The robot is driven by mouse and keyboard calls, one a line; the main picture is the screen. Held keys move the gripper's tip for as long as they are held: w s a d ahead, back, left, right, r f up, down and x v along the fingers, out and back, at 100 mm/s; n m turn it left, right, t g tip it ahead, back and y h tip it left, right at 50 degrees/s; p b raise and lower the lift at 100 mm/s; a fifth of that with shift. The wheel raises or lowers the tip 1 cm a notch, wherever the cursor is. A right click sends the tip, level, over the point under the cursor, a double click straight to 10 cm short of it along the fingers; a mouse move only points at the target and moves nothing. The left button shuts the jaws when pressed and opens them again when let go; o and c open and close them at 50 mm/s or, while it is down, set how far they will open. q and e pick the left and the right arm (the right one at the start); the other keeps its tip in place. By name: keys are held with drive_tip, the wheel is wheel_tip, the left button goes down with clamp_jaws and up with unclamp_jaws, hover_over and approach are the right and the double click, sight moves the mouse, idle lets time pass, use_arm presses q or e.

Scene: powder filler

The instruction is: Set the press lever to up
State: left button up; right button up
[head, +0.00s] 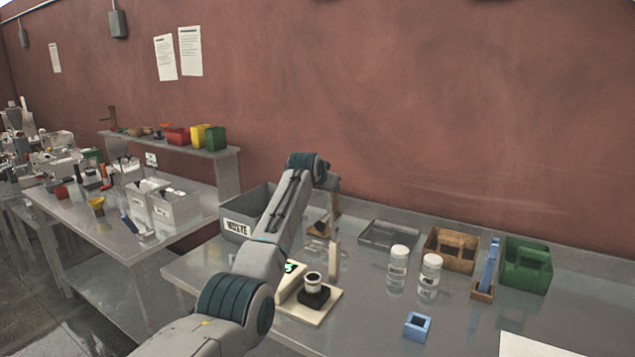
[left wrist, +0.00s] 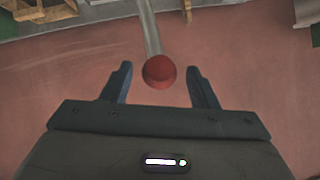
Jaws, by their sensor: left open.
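The press lever shows in the left wrist view as a grey rod (left wrist: 148,30) ending in a round red knob (left wrist: 159,71). My left gripper (left wrist: 160,78) is open, with one finger on each side of the knob and a visible gap to both. In the head view my left arm reaches over the table, and its wrist and fingers (head: 333,184) are mostly hidden. The lever and red knob cannot be made out there, so the lever's position is unclear. My right gripper is not in view.
Below my wrist stands a cream base (head: 325,306) with a dark cup holder. A grey waste bin (head: 236,228) is left of the arm.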

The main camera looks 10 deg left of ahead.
use_arm(q)
drive_tip(key=b+v, duration=0.4)
drive_tip(key=v, duration=0.4)
drive_tip(key=shift+s, duration=0.35)
drive_tip(key=shift+a+r, duration=0.1)
